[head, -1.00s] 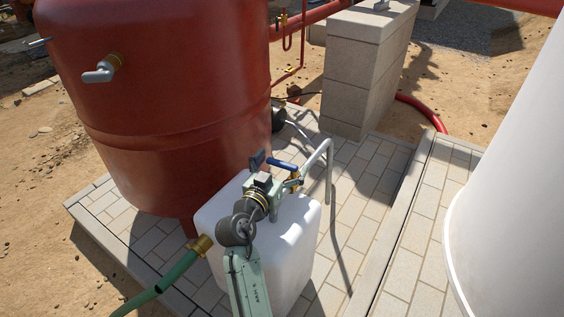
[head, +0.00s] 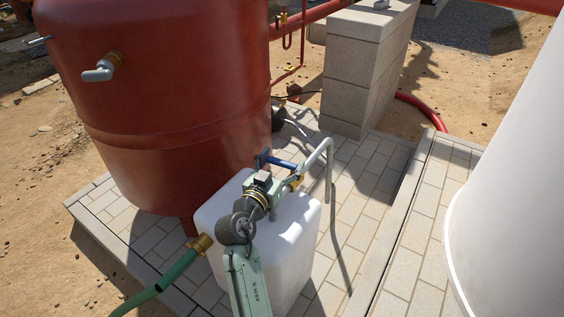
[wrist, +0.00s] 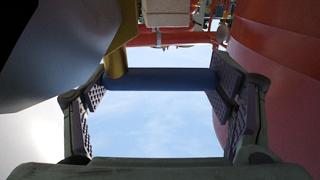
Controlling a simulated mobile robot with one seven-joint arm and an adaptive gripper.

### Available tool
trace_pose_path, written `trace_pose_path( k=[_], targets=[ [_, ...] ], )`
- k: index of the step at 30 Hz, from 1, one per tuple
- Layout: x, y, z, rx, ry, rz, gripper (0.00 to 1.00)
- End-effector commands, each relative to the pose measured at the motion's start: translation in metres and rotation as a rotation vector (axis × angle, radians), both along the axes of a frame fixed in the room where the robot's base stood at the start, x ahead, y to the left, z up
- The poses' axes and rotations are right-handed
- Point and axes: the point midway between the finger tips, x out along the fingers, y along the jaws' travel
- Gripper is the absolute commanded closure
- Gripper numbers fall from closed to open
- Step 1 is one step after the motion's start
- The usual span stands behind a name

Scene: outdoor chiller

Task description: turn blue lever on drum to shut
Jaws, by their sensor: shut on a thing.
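The blue lever (head: 281,163) sits above the white drum (head: 305,235), at a brass valve (head: 297,181) by a bent grey pipe. My gripper (head: 275,168) is at the lever, reaching over the drum from the near side. In the wrist view, the lever (wrist: 160,79) runs straight across between the two ribbed pads of my gripper (wrist: 160,95). Its left end meets a brass stem (wrist: 117,62) beside the left pad; its right end is at the right pad. My gripper is shut on the lever. The valve's lower part is partly hidden behind my gripper in the head view.
A large red tank (head: 165,110) stands close behind and left, with a grey-handled brass tap (head: 103,70). A green hose (head: 165,278) joins the drum's left side. The grey pipe (head: 329,165) rises on the right. A block pillar (head: 362,75) and white cylinder (head: 520,170) stand farther right.

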Motion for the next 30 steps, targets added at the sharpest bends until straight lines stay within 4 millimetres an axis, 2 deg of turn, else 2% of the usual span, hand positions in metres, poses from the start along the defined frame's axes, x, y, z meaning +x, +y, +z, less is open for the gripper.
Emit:
trace_pose_path(
  k=[1, 11, 20, 30],
  targets=[
    [-0.0001, 0.0000, -0.0001, -0.001, 0.000, 0.000, 0.63],
    [0.0000, 0.0001, -0.0001, -0.001, 0.000, 0.000, 0.85],
    [0.0035, 0.0006, -0.0058, -0.002, -0.004, -0.067, 0.85],
    [0.0049, -0.0023, -0.0003, -0.002, 0.000, -0.156, 0.85]
  ],
)
